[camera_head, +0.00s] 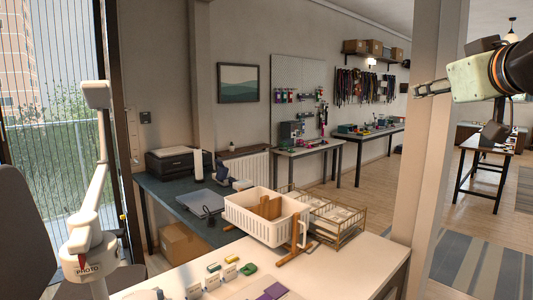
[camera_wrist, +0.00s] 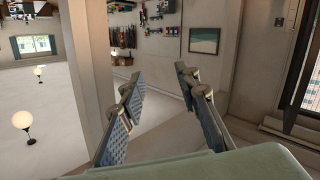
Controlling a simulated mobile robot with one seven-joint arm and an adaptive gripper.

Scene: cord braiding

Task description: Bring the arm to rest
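My gripper (camera_head: 418,89) is raised at the upper right of the head view, in front of a pale square pillar and well above the white table (camera_head: 350,268). Its arm comes in from the right edge. In the wrist view my gripper (camera_wrist: 160,82) has its two blue-padded fingers spread apart, with nothing between them. The gripper touches nothing that I can see. Most of the arm is outside the head view.
The pillar (camera_head: 431,170) stands close behind the gripper. The white table holds a white basket (camera_head: 250,216), a wire rack (camera_head: 338,222) and small coloured items. A white jointed stand (camera_head: 92,200) rises at left. Open floor lies beyond the pillar.

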